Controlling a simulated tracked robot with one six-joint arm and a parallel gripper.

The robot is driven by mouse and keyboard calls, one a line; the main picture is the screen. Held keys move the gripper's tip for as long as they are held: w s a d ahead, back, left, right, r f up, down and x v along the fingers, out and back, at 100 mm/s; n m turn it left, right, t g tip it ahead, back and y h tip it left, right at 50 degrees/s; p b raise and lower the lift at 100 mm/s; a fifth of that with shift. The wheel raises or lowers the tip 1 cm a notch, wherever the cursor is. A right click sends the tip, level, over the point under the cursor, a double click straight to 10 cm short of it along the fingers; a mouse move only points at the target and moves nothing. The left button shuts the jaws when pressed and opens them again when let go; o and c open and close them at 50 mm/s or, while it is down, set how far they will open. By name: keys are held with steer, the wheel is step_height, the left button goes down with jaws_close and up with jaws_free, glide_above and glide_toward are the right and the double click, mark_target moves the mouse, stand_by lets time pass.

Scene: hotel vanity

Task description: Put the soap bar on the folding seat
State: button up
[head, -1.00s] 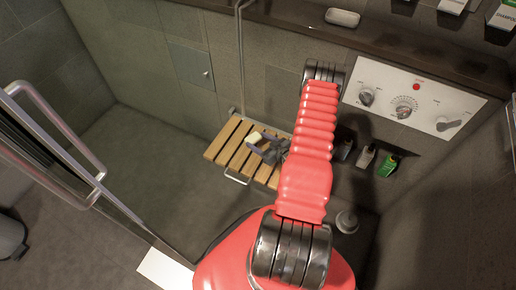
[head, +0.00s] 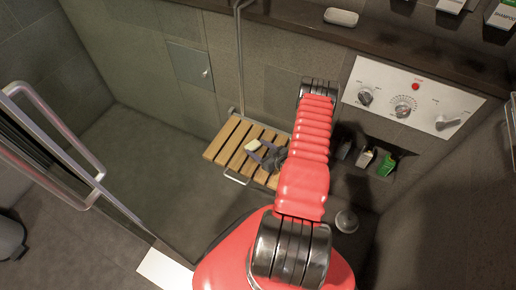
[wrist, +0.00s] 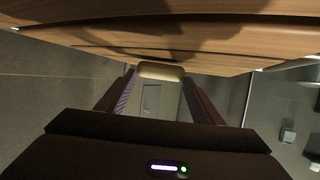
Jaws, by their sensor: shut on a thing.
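The soap bar (head: 252,146) is a small cream block held at the tips of my gripper (head: 258,151). The wrist view shows the soap bar (wrist: 160,70) between the two fingertips of my gripper (wrist: 158,77), which is shut on it. The folding seat (head: 219,146) is a wooden slatted seat on the back wall with a metal loop at its front. In the head view the soap overlaps the slats. In the wrist view the seat (wrist: 230,35) fills the top, close to the soap. I cannot tell whether they touch.
A glass door with a metal handle (head: 85,170) stands at the left. Several bottles (head: 364,158) stand in a niche right of the seat, below a control panel (head: 412,100). A pale oblong object (head: 341,17) lies on the ledge above. The seat's left part is bare.

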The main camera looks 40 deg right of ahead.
steer(key=shift+f, duration=0.3)
steer(key=o, duration=1.1)
steer(key=shift+r, duration=0.2)
steer(key=v, duration=1.2)
